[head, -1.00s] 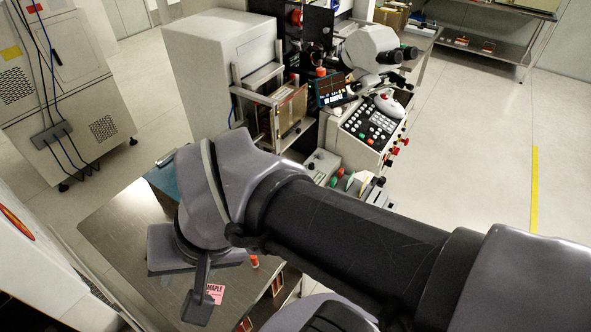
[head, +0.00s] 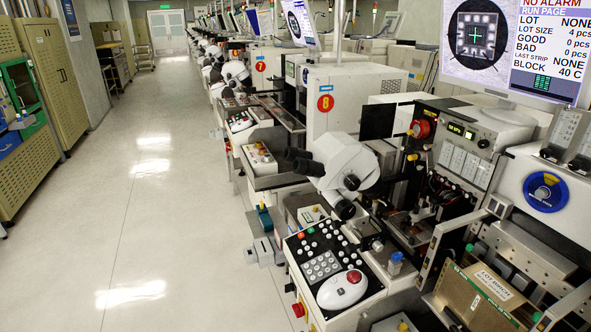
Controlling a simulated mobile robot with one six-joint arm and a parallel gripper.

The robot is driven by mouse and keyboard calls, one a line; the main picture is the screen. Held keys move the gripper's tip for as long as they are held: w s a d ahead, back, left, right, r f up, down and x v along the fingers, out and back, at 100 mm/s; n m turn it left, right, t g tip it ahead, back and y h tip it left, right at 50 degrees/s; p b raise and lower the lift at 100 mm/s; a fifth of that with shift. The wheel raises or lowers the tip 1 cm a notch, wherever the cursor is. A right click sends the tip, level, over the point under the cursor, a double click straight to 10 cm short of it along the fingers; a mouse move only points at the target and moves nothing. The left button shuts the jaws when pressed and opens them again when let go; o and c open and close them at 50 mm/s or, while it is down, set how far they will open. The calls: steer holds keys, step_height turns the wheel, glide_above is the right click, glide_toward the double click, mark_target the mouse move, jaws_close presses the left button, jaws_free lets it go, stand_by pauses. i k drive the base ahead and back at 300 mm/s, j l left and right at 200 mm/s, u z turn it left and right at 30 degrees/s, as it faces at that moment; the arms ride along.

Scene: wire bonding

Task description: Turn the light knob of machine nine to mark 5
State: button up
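My gripper and arm are not in the head view. The nearest machine (head: 320,300) stands at the right, with a microscope (head: 345,170), a black key panel and a white mouse with a red ball (head: 342,290). I see no number on it; the machine behind it bears a red round 8 sign (head: 326,103). A grey box with green lit digits (head: 457,129) has a small dark knob (head: 483,143) on its front. A red knob (head: 422,128) is left of it. I cannot tell which is the light knob, and no mark is legible.
A monitor (head: 520,45) reading NO ALARM hangs at the top right. A blue disc (head: 544,191) and a carton (head: 483,292) are at the right. More machines recede behind, one with a 7 sign (head: 261,66). The left aisle floor (head: 150,220) is clear, with beige cabinets (head: 50,65) beyond.

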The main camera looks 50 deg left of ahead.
mark_target(377, 246)
steer(key=u, duration=1.85)
